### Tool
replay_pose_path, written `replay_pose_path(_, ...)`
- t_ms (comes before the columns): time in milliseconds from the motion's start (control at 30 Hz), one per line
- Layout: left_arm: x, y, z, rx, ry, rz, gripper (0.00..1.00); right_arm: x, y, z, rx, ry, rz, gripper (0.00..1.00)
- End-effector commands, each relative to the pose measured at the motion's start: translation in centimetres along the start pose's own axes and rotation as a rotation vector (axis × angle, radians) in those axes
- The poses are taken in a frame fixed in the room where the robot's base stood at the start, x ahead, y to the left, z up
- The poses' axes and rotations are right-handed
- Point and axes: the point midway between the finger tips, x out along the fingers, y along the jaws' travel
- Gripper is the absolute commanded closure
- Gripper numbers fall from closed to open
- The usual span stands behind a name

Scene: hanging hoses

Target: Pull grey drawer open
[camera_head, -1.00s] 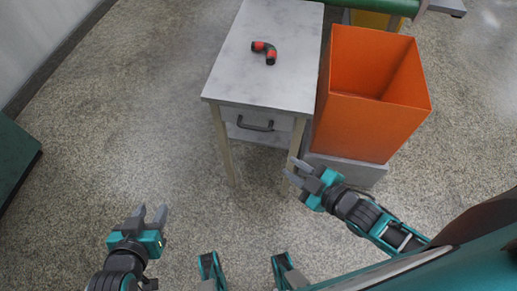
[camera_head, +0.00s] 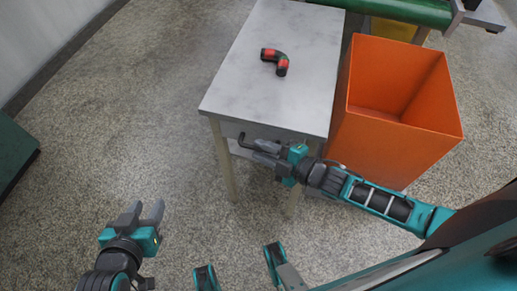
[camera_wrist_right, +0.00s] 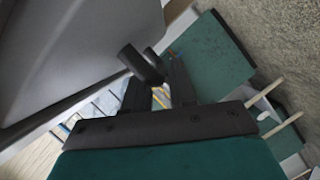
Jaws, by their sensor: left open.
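The grey drawer sits under the white tabletop, and my right gripper mostly covers its front in the head view. Its dark handle (camera_head: 244,141) shows at the left end there. In the right wrist view the handle (camera_wrist_right: 141,64) stands out from the pale drawer front (camera_wrist_right: 70,55). My right gripper (camera_head: 258,151) is at the handle with its fingers apart. The handle lies at the fingertips (camera_wrist_right: 160,82); whether it is fully between them I cannot tell. My left gripper (camera_head: 147,210) is open and empty over the floor, away from the table.
An orange bin (camera_head: 390,130) stands right of the table, close to my right arm. A green roller or beam (camera_head: 405,12) is behind.

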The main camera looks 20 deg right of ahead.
Motion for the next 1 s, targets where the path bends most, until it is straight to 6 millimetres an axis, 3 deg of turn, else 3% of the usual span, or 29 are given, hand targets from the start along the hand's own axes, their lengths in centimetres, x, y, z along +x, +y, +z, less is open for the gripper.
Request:
replay_pose_path(167, 0.2, 0.0, 0.5, 0.000, -0.003, 0.001, 0.57, 1.5, 0.0, 0.0, 0.001, 0.000, 0.000, 0.75)
replay_pose_path(467, 0.2, 0.1, 0.5, -0.001, -0.003, 0.001, 0.57, 1.8, 0.0, 0.0, 0.001, 0.000, -0.001, 0.75)
replay_pose_path(733, 0.3, 0.2, 0.5, -0.008, -0.002, 0.001, 0.57, 1.7, 0.0, 0.0, 0.001, 0.000, -0.001, 0.99)
replay_pose_path(1000, 0.3, 0.3, 0.5, -0.012, -0.001, 0.001, 0.57, 1.7, 0.0, 0.0, 0.001, 0.000, -0.001, 1.00)
